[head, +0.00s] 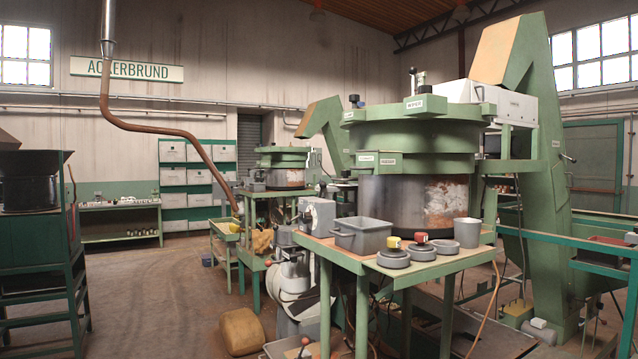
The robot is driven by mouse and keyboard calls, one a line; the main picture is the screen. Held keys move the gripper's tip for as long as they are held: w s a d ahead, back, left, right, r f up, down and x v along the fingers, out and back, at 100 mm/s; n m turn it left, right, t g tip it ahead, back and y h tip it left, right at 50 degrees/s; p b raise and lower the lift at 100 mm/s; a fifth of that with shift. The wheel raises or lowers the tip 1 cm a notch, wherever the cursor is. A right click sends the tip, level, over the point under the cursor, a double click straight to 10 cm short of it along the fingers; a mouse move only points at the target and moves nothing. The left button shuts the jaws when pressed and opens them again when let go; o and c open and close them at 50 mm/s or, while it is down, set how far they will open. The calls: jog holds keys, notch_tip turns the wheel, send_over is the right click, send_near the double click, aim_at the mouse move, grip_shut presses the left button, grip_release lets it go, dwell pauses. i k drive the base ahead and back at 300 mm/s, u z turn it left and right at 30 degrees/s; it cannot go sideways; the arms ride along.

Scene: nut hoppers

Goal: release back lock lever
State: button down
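The near hopper is a large green ringed machine (420,130) with a clear drum (400,203) holding pale material. An upright lever with a black knob (413,74) stands on top of its ring, toward the back. A second black-knobbed lever (354,101) stands at the ring's left edge. A third lever with a dark knob (323,188) shows lower left. No label marks any of them as the back lock lever, so I cannot tell which it is or whether it is locked. My gripper is not identifiable in the head view.
A green table (440,268) in front of the hopper holds a grey bin (362,235), a grey cup (467,232) and round grey weights (394,258). A second hopper (285,160) stands behind left. Green rails (600,268) run at right. Open floor (150,300) lies left.

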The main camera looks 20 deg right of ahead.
aim_at(322, 185)
jog(key=u, duration=0.2)
jog(key=i, duration=1.45)
jog(key=u, duration=0.1)
